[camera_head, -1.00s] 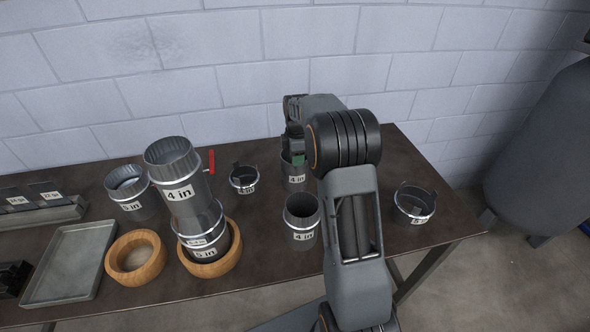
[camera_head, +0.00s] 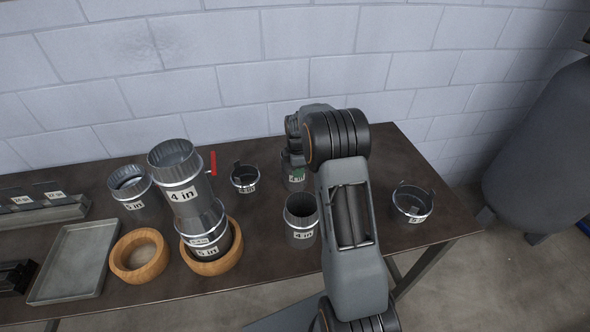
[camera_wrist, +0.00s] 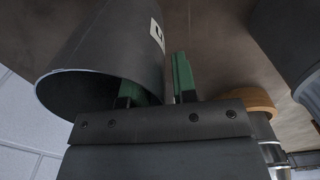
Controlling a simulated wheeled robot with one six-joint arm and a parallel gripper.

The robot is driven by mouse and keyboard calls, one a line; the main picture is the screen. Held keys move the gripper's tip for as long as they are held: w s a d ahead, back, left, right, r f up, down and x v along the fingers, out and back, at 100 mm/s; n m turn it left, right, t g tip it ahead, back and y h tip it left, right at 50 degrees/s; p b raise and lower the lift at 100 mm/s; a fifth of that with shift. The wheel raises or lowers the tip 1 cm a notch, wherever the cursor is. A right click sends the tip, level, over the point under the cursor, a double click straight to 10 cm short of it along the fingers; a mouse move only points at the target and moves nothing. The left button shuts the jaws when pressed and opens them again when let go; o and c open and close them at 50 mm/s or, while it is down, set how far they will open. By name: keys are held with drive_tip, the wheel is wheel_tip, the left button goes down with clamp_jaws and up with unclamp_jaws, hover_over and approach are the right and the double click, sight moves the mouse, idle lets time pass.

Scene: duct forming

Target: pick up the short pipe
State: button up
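A gap shows between the outer finger and the wall, so the gripper looks open around the wall.
A tall "4 in" pipe (camera_head: 178,180) stands in a "5 in" piece on a wooden ring (camera_head: 232,258). The table's right end has free room.

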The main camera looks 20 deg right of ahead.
clamp_jaws()
idle(0.3)
